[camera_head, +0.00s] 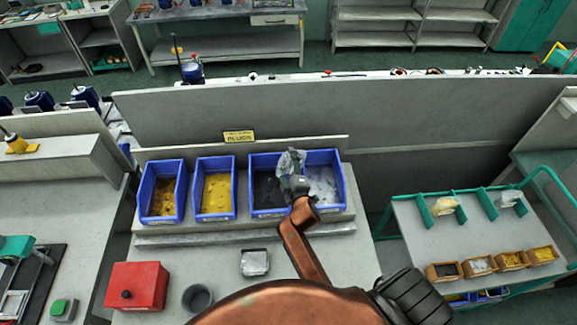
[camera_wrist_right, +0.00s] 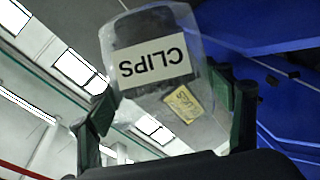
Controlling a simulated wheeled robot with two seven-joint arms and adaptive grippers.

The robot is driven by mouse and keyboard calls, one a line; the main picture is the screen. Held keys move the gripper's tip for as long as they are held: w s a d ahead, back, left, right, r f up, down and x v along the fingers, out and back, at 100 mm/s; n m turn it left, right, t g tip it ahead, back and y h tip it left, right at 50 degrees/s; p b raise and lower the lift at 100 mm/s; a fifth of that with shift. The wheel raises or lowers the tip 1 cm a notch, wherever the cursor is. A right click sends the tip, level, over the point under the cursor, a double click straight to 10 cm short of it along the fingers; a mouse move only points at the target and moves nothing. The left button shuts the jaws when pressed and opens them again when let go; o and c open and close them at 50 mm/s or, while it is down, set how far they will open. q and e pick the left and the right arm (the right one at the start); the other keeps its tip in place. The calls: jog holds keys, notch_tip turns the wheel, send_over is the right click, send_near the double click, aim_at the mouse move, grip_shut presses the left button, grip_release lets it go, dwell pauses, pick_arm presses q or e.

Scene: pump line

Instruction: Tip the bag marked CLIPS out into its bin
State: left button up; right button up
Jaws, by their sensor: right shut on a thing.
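The clear bag marked CLIPS (camera_wrist_right: 145,55) is held between the fingers of my right gripper (camera_wrist_right: 165,112). Its white label reads upside down in the wrist view, and dark contents show behind and above the label. In the head view the bag (camera_head: 290,162) is above the blue bins, near the border between the third bin (camera_head: 253,192), with dark contents, and the fourth bin (camera_head: 341,180), with pale grey contents. My right gripper (camera_head: 293,186) is just below the bag in the picture. The bins' own labels are not readable. My left gripper is not in view.
Two more blue bins (camera_head: 147,192) (camera_head: 201,212) with yellow contents stand to the left. A yellow PLUGS sign (camera_head: 239,136) is behind them. A red box (camera_head: 137,286), a dark round cup (camera_head: 197,297) and a small grey tray (camera_head: 254,262) are on the bench. A green-railed cart (camera_head: 420,225) stands right.

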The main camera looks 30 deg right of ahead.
aim_at(278, 170)
jog(key=shift+a+f+n+t+h+b, duration=0.15)
jog(key=shift+a+n+t+h+b, duration=0.2)
jog(key=shift+n+b, duration=1.1)
jog(key=shift+a+f+n+t+h+b, duration=0.1)
jog(key=shift+a+n+t+h+b, duration=0.25)
jog(key=shift+b, duration=2)
jog(key=n+b, duration=0.1)
jog(key=a+r+n+t+b, duration=0.1)
jog(key=n, duration=0.1)
jog(key=n+b, duration=0.1)
jog(key=b, duration=0.1)
jog(key=shift+s+a+r+n+t, duration=0.1)
jog(key=shift+a+r+n+t, duration=0.1)
jog(key=shift+a+n+t, duration=0.2)
jog(key=shift+a+r+n+t+y+b, duration=0.15)
jog(key=shift+a+r+n+t+b, duration=0.15)
jog(key=shift+n, duration=0.25)
jog(key=shift+a+r+n+t+y+b, duration=0.15)
jog(key=shift+a+n+b, duration=0.2)
jog(key=shift+n, duration=0.2)
jog(key=shift+d, duration=0.1)
